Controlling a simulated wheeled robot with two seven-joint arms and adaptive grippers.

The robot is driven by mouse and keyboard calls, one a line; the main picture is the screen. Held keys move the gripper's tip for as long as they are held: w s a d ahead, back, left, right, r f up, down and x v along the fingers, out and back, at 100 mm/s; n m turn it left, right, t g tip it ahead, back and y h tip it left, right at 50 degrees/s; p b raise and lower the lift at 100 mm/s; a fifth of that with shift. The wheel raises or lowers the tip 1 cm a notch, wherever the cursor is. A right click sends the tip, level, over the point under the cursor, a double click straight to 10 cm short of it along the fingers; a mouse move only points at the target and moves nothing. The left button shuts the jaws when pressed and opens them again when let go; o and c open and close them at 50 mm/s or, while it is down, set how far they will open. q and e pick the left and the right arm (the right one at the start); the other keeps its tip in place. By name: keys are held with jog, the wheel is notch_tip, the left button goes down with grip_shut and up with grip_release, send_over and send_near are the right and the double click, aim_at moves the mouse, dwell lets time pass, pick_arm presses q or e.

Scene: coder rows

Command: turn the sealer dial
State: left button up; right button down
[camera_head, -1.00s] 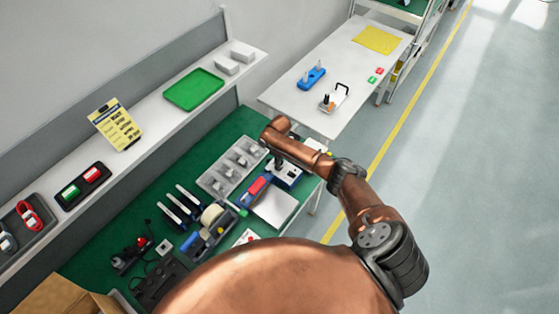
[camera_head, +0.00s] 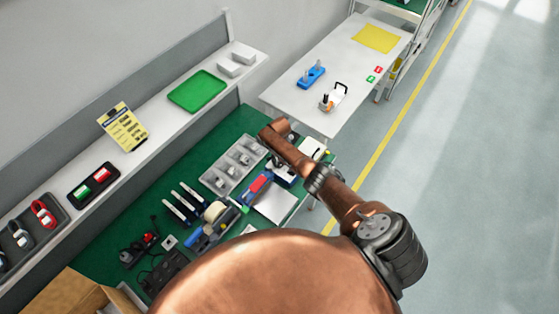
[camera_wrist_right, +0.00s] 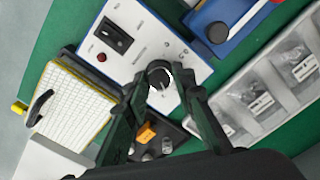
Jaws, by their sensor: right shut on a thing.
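The sealer (camera_wrist_right: 140,50) is a white-topped box with blue sides. It shows in the right wrist view with a black switch and a small red button on its panel. Its round dark dial (camera_wrist_right: 160,73) sits between the fingertips of my right gripper (camera_wrist_right: 163,85), which is shut on it. In the head view the sealer (camera_head: 284,179) is mostly hidden under my right arm, and the right gripper (camera_head: 280,160) is partly hidden there too. My left gripper is not in view.
A grey compartment tray (camera_head: 216,180) stands beside the sealer, with a blue and red tool (camera_head: 256,188) close by. A shelf with a green tray (camera_head: 197,92) runs behind. A white table (camera_head: 300,98) stands beyond.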

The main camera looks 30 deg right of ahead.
aim_at(279, 163)
jog(key=shift+m+p, duration=0.3)
jog(key=shift+m, duration=0.9)
jog(key=c, duration=1.6)
grip_release()
jog(key=shift+r, duration=0.15)
notch_tip(279, 163, up, 12)
jog(key=shift+f, duration=0.1)
